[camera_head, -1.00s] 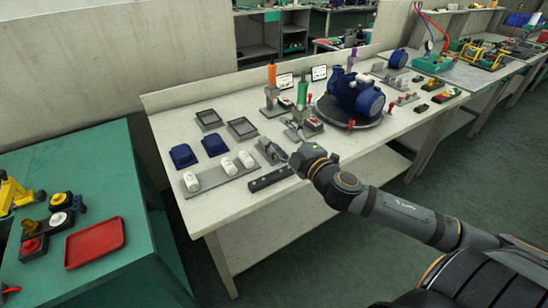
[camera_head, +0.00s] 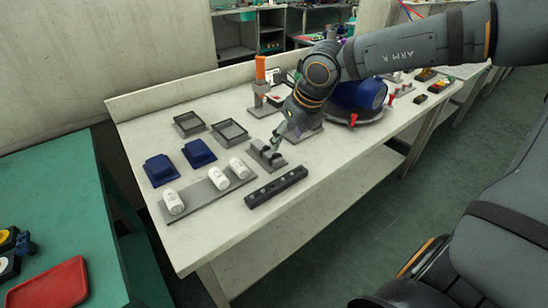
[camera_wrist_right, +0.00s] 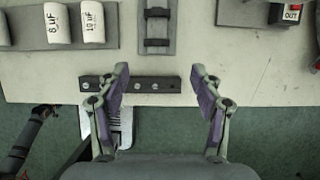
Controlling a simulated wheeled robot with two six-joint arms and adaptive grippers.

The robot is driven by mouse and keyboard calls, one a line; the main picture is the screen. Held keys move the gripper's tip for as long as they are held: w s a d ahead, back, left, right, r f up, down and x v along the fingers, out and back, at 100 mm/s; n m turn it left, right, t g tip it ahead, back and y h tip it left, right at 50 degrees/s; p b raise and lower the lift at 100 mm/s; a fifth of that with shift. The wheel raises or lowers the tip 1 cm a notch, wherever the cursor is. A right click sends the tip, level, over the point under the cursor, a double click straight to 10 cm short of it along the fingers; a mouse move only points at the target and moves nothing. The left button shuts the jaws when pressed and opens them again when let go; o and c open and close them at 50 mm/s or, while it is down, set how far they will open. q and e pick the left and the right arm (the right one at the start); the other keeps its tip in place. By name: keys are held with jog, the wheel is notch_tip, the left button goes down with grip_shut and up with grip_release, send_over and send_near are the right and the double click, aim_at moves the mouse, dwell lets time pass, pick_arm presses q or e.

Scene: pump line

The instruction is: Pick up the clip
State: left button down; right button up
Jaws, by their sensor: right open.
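A small dark clip-like part (camera_head: 272,153) sits on a grey holder (camera_head: 262,160) near the table's front. In the right wrist view, the holder (camera_wrist_right: 157,28) shows at the top centre with black pieces (camera_wrist_right: 157,43) across it; I cannot tell which exactly is the clip. My right gripper (camera_head: 281,134) is close to the holder in the head view, partly hiding its back. In the wrist view, the gripper (camera_wrist_right: 160,72) is open and empty, its purple-padded fingers wide apart, with the holder ahead of the fingertips. My left gripper is not in view.
Blue parts (camera_head: 160,170), grey trays (camera_head: 189,124) and the blue pump (camera_head: 360,95) are around.

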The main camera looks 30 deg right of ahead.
aim_at(277, 157)
jog(key=x, duration=0.4)
jog(key=shift+a, duration=0.1)
jog(key=x, duration=0.4)
jog(key=shift+a+f, duration=0.15)
jog(key=shift+w+f, duration=0.2)
jog(key=shift+f, duration=0.15)
jog(key=shift+s, duration=0.1)
jog(key=shift+c, duration=0.5)
jog(key=c, duration=0.7)
jog(key=shift+r, duration=0.1)
jog(key=shift+c, duration=0.2)
